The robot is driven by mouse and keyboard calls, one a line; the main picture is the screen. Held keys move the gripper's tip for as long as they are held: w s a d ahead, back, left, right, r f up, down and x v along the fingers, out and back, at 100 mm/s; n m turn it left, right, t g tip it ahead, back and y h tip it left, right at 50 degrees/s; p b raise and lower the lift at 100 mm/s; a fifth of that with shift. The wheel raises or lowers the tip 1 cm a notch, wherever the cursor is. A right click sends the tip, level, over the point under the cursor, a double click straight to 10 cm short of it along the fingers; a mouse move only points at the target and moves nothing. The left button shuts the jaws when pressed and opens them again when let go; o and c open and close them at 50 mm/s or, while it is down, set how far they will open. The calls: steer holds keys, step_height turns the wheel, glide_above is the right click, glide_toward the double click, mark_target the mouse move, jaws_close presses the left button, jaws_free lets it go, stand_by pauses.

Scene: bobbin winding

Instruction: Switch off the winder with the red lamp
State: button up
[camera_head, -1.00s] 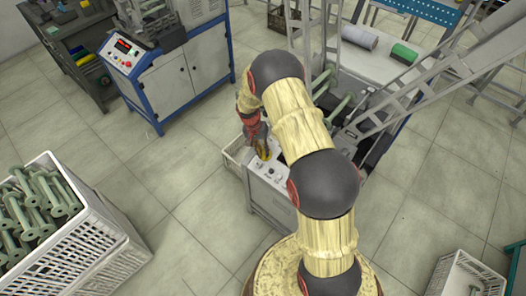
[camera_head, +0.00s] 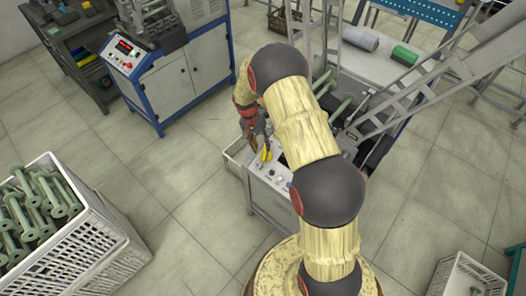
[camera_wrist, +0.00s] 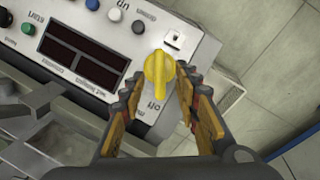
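The winder's control panel (camera_head: 268,174) stands under my arm in the head view. In the wrist view, the yellow rotary knob (camera_wrist: 159,76) sits on the panel's edge, with "on" and "off" marked near it. My gripper (camera_wrist: 158,82) is open, with one finger on each side of the knob and gaps showing. The knob's handle points toward the gripper's palm. In the head view my gripper (camera_head: 262,146) is over the panel's far left corner. My arm hides much of this machine. I cannot make out a lit red lamp on it.
The wrist view shows a green button (camera_wrist: 28,28), a white button (camera_wrist: 114,15), a black button (camera_wrist: 138,26) and dark displays (camera_wrist: 82,52). Another winder (camera_head: 185,78) stands at the back left. A crate of bobbins (camera_head: 95,250) is at the left. Floor between is clear.

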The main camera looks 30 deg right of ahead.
steer(key=v, duration=0.7)
stand_by(0.3)
steer(key=shift+n, duration=0.3)
steer(key=s+a+n+g, duration=0.1)
steer(key=s+a+n, duration=0.15)
steer(key=s, duration=0.35)
steer(key=s+a+r+n+t, duration=0.1)
steer(key=s+a+r+t, duration=0.1)
steer(key=s+r, duration=0.6)
steer(key=s+a+r+n+t+y, duration=0.1)
steer(key=s+a+r, duration=0.4)
steer(key=r, duration=0.8)
steer(key=s+a+r+n+t, duration=0.3)
steer(key=s+a+r+t, duration=0.1)
steer(key=s+r, duration=0.7)
steer(key=shift+a+r+t+y, duration=0.2)
steer(key=shift+r+t+y, duration=0.15)
steer(key=shift+t, duration=0.25)
